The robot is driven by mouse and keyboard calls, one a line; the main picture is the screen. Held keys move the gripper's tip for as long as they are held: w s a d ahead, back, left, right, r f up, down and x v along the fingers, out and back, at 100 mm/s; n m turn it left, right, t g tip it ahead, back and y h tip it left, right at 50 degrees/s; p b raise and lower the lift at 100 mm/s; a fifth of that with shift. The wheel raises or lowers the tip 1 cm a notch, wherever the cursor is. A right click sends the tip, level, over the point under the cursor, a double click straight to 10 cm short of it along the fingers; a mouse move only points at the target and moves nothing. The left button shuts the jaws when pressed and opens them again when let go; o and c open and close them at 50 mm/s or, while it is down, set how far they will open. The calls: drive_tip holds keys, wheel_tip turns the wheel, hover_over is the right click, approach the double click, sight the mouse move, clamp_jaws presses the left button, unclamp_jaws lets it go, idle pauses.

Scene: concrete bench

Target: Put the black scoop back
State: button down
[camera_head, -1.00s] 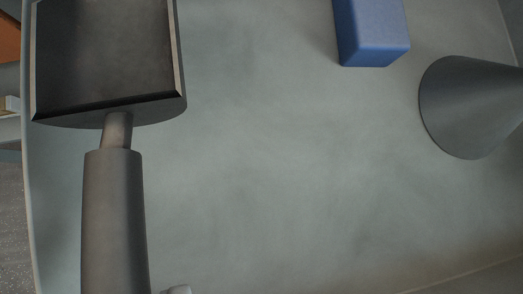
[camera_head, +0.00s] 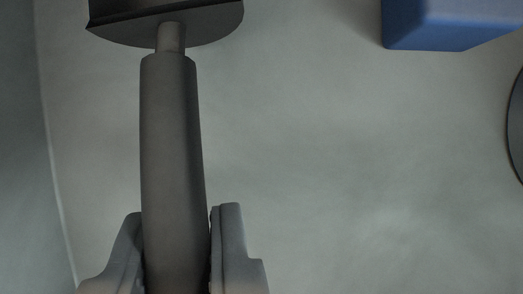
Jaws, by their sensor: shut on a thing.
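The black scoop (camera_head: 172,150) lies along the left part of the view, its handle pointing toward me and its broad head cut off by the top edge. My gripper (camera_head: 178,225) is at the bottom, with one grey finger on each side of the handle. The fingers are shut on the handle near its lower end. The end of the handle runs out of the frame at the bottom. I cannot tell whether the scoop touches the surface.
A blue block (camera_head: 450,25) sits at the top right, partly out of frame. A dark grey round-edged object (camera_head: 516,125) shows at the right edge. The pale grey bench surface (camera_head: 340,170) between them and the scoop is clear. Its edge runs down the left side.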

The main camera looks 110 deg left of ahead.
drive_tip(key=shift+d+f, duration=0.55)
drive_tip(key=shift+f, duration=0.15)
drive_tip(key=c, duration=1.4)
unclamp_jaws()
drive_tip(key=shift+o, duration=0.2)
drive_tip(key=v, duration=1.2)
drive_tip(key=shift+w, duration=0.1)
